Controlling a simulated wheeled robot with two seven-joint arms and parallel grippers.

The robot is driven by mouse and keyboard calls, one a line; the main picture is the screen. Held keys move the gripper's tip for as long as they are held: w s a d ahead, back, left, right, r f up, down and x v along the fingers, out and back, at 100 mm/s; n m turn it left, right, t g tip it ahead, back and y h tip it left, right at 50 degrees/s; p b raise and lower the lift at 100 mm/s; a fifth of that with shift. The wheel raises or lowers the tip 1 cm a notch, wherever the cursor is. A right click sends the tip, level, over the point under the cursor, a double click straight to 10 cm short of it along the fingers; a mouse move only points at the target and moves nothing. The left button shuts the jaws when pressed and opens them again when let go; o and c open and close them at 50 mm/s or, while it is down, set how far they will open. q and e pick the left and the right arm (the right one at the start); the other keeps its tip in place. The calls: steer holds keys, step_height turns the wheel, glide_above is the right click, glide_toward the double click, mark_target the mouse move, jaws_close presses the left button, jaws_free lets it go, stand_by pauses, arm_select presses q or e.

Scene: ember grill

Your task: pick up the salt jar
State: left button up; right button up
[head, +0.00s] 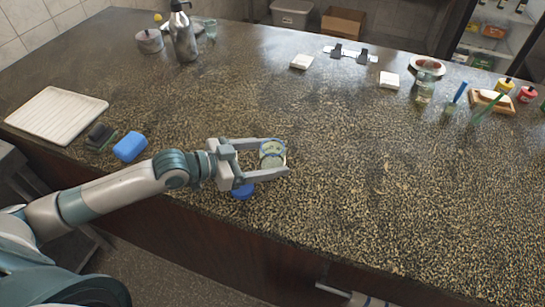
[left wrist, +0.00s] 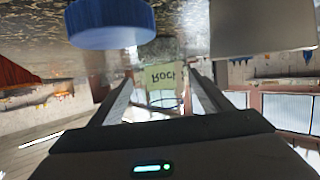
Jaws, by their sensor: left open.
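The salt jar (head: 271,155) stands on the speckled counter in the head view, a small clear jar with a greenish label. My left gripper (head: 286,158) is open, with one finger on each side of the jar. I cannot tell whether either finger touches it. In the left wrist view the jar (left wrist: 162,76) shows upside down between the two fingers, its label reading "Rock".
A blue round lid-like object (head: 243,191) lies on the counter just below my left gripper. A blue block (head: 130,147) and a white ribbed tray (head: 57,115) lie to the left. A metal bottle (head: 183,35) stands at the back left.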

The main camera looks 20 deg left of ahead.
mark_target(282, 152)
arm_select(q)
steer(key=shift+w+d+r+p, duration=0.15)
steer(key=shift+w+d+p, duration=0.2)
steer(key=shift+w+p, duration=0.15)
steer(key=p+x, duration=0.1)
steer(key=x, duration=0.2)
steer(key=shift+r+p, duration=0.15)
steer(key=shift+p, duration=0.15)
steer(key=shift+w+d+f, duration=0.35)
steer(key=shift+w, duration=0.05)
steer(key=c, duration=1.3)
steer(key=shift+r, duration=0.15)
